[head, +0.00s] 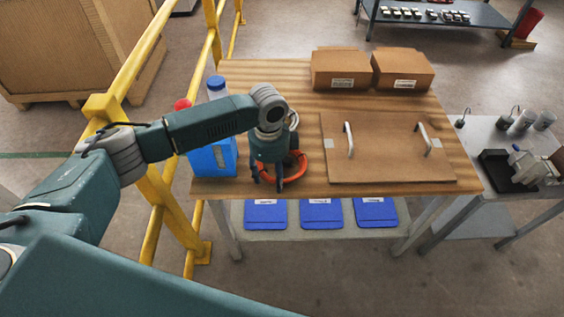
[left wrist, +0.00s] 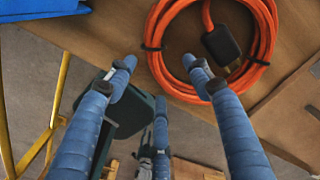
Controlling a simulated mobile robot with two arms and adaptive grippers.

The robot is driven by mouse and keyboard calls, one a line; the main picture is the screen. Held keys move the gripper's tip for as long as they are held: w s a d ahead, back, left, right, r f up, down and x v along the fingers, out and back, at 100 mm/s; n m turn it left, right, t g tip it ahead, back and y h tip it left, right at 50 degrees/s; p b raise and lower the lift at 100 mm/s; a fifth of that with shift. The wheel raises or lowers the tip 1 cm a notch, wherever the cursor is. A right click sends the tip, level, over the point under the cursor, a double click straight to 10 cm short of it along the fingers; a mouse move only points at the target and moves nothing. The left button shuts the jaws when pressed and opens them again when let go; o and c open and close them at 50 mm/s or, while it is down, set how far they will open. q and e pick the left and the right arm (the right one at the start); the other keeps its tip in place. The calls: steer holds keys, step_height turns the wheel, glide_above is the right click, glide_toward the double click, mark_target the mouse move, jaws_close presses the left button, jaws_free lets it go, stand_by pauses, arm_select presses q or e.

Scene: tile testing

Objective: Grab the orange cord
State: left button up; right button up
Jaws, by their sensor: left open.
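The orange cord (head: 297,172) lies coiled on the wooden table near its front left part. In the left wrist view the coiled cord (left wrist: 270,52) fills the upper right, with dark ties and a black plug (left wrist: 222,44). My left gripper (head: 267,184) points down over the left side of the coil.
A blue container (head: 214,158) and bottles stand left of the coil, close to my arm. A brown panel with two handles (head: 385,165) lies to the right. Two cardboard boxes (head: 340,66) sit behind. A yellow railing (head: 160,185) runs along the left.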

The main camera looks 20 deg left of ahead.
arm_select(q)
steer(key=shift+f, duration=0.2)
steer(key=c, duration=1.2)
jaws_close()
steer(key=shift+w+r, duration=0.1)
steer(key=shift+r, duration=0.05)
